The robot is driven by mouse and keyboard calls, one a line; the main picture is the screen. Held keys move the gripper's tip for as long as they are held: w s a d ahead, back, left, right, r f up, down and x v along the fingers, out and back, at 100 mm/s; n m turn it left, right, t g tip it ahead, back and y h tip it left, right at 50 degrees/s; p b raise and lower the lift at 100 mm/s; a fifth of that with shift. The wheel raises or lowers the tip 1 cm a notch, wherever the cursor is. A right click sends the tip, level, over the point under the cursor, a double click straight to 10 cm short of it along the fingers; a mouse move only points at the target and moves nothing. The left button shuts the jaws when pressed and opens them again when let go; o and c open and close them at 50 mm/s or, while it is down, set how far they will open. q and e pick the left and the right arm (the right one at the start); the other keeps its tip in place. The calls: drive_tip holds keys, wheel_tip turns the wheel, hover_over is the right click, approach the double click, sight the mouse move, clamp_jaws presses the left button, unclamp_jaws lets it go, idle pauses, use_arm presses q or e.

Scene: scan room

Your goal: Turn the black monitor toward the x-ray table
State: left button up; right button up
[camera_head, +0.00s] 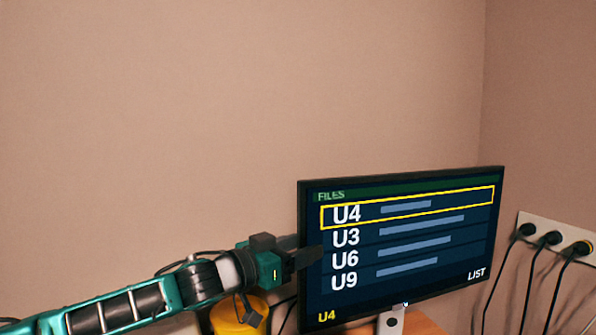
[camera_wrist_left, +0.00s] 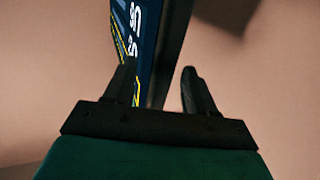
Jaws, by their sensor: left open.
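The black monitor (camera_head: 408,240) stands at the lower right in the head view, its lit screen showing a file list. Its stand (camera_head: 391,321) shows below the screen. In the left wrist view the open fingers (camera_wrist_left: 158,90) sit on either side of the monitor's edge (camera_wrist_left: 172,55), one on the screen side and one toward the back. I cannot tell whether either finger touches it. The x-ray table is not in view. My right gripper is not in view.
A wall socket strip (camera_head: 553,238) with several black cables is at the right. A yellow round object (camera_head: 238,316) is below my left gripper, partly hidden. A strip of orange-brown surface (camera_head: 425,322) shows under the monitor. The wall above is bare.

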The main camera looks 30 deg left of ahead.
sight(299, 209)
use_arm(q)
wheel_tip(299, 209, up, 8)
drive_tip(key=shift+f+p, duration=0.25)
drive_tip(key=shift+p, duration=0.65)
wheel_tip(299, 209, up, 8)
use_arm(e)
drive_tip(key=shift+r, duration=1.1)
use_arm(q)
drive_tip(key=shift+f, duration=0.2)
